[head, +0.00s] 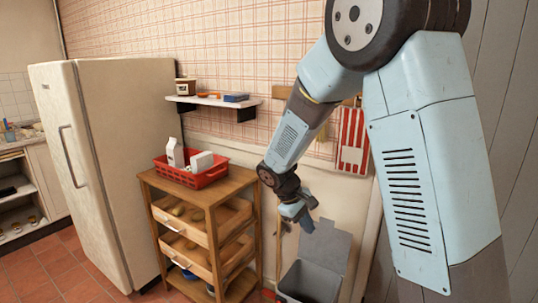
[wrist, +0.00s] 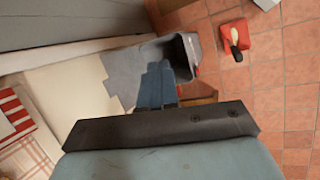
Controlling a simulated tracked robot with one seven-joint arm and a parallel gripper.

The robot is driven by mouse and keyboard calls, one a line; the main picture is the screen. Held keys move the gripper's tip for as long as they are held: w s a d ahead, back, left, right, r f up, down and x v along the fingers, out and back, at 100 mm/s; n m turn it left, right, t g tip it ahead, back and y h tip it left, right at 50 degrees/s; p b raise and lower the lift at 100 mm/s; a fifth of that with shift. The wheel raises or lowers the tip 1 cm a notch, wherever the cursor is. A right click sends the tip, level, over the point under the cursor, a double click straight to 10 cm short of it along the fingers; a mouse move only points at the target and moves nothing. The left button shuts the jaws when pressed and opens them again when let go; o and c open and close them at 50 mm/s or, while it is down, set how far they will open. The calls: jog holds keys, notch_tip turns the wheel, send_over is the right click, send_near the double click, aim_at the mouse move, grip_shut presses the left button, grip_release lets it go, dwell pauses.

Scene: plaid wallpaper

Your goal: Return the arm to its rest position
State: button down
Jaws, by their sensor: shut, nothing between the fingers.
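My arm, light blue with dark joints, reaches in from the right side of the head view and bends down toward the middle. My gripper (head: 304,222) hangs in front of the wall, above and a little left of a grey bin with its lid up. In the wrist view my gripper (wrist: 157,68) shows as two blue fingers close together. It is shut and holds nothing. In that view the fingers overlap part of the bin behind them.
The grey bin (head: 312,280) stands open below my gripper. A wooden trolley (head: 208,199) with a red basket (head: 211,175) and cartons stands to the left, beside a cream fridge (head: 110,160). A wall shelf (head: 215,102) is behind. A red dustpan (wrist: 236,40) lies on the tiles.

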jog(key=s+d+r+m+t+y, duration=0.2)
jog(key=s+d+r+m, duration=0.2)
jog(key=s+r, duration=0.6)
jog(key=s+d+r+m+t+y, duration=0.3)
jog(key=s+d+r+m, duration=0.2)
jog(key=s, duration=0.8)
jog(key=d+r, duration=0.3)
jog(key=r, duration=0.2)
jog(key=shift+s+d+r, duration=0.2)
jog(key=shift+s+r, duration=0.05)
